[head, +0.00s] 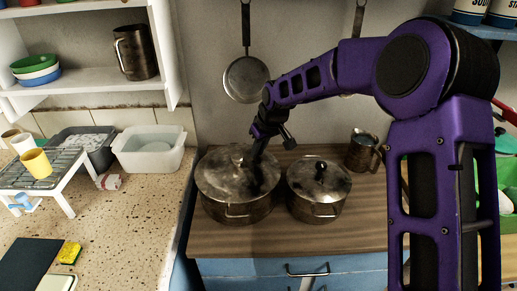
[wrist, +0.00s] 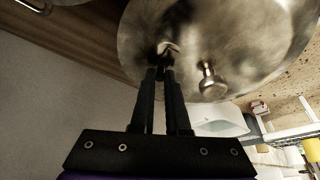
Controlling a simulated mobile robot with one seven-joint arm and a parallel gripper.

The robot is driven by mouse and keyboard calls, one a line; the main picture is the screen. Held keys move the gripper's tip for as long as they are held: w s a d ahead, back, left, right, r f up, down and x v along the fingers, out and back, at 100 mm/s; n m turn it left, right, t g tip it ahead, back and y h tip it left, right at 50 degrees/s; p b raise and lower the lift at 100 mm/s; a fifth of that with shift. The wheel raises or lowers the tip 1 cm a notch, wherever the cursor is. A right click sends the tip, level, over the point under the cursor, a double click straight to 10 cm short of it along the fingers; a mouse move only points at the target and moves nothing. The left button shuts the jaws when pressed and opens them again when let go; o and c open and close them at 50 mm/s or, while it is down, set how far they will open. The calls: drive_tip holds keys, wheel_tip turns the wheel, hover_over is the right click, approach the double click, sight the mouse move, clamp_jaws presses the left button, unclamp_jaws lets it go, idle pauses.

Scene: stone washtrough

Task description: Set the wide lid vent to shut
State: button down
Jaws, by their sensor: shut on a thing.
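The wide lid (head: 225,178) covers the larger metal pot (head: 238,212) on the wooden counter. My gripper (head: 257,158) reaches down to the right part of this lid from behind. In the wrist view, my gripper (wrist: 165,56) is shut on the lid vent (wrist: 169,47), a small light metal piece on the wide lid (wrist: 255,45). The fingers hide most of the vent, so I cannot tell its setting. The lid's round knob (wrist: 210,82) stands beside the fingers, apart from them.
A smaller lidded pot (head: 316,205) stands close on the right, with a metal jug (head: 362,150) behind it. A pan (head: 246,80) hangs on the wall. A white basin (head: 150,148) and a dish rack (head: 45,170) stand at left. The front wooden counter (head: 265,238) is clear.

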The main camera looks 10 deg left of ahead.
drive_tip(key=c, duration=0.9)
unclamp_jaws()
drive_tip(key=shift+r, duration=0.1)
drive_tip(key=p+v, duration=0.1)
drive_tip(key=v, duration=1.6)
drive_tip(key=shift+r, duration=0.15)
